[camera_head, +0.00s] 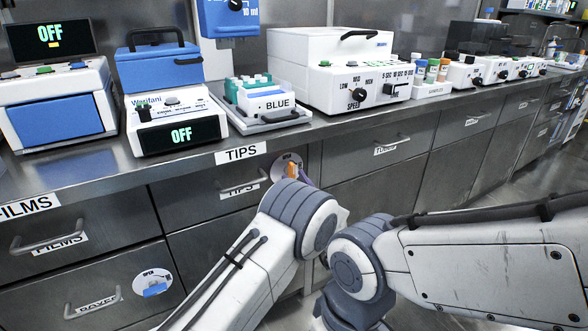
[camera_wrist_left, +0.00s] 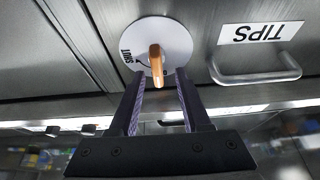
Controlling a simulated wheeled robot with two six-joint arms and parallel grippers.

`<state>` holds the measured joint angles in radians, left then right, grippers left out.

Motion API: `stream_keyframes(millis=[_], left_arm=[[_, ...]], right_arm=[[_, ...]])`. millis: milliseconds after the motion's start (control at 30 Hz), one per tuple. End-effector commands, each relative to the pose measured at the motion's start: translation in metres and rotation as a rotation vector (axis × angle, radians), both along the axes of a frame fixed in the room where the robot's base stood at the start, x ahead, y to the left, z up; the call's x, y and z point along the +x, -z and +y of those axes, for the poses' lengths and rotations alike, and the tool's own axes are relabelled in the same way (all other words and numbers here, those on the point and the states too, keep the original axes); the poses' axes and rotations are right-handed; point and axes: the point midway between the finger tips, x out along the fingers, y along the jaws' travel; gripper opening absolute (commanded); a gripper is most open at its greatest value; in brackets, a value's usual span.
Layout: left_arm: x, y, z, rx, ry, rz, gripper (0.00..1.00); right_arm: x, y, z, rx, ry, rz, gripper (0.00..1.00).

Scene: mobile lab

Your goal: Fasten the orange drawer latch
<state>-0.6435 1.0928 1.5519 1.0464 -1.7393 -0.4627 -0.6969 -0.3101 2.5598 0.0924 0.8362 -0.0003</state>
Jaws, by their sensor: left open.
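The orange latch (camera_head: 291,170) sits on a round white plate (camera_head: 280,161) on the front of the TIPS drawer (camera_head: 215,203), near its right edge. In the left wrist view the orange latch handle (camera_wrist_left: 156,64) stands lengthwise on its white disc (camera_wrist_left: 180,42), with dark lettering to its left. My left gripper (camera_wrist_left: 158,80) is open, with one fingertip on each side of the handle's near end. I cannot tell whether they touch it. In the head view my left wrist hides most of this gripper. My right gripper is not in view.
The TIPS drawer's bar handle (camera_wrist_left: 255,72) lies beside the latch. A blue latch (camera_head: 154,290) is on a lower left drawer. The counter (camera_head: 255,137) above holds a BLUE tip rack (camera_head: 268,103) and several instruments, including a white centrifuge-like box (camera_head: 330,75).

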Motion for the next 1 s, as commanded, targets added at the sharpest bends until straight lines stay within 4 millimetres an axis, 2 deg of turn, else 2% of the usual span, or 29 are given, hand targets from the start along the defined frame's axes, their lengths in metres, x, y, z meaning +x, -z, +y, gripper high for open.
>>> stream_keyframes(millis=[100, 467, 533, 600, 1000], left_arm=[[0.004, -0.006, 0.000, 0.000, 0.007, -0.001, 0.47], [0.006, -0.007, -0.009, 0.001, 0.021, 0.001, 0.47], [0.006, -0.007, -0.009, 0.001, 0.022, 0.000, 0.28], [0.006, -0.007, -0.009, 0.001, 0.022, 0.000, 0.02], [0.006, -0.006, -0.008, 0.005, 0.023, 0.006, 0.00]], right_arm=[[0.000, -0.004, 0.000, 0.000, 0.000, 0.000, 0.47], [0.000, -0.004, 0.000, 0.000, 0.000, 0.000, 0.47], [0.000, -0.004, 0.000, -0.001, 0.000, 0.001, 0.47], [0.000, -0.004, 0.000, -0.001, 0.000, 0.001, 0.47], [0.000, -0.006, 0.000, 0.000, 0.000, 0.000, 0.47]])
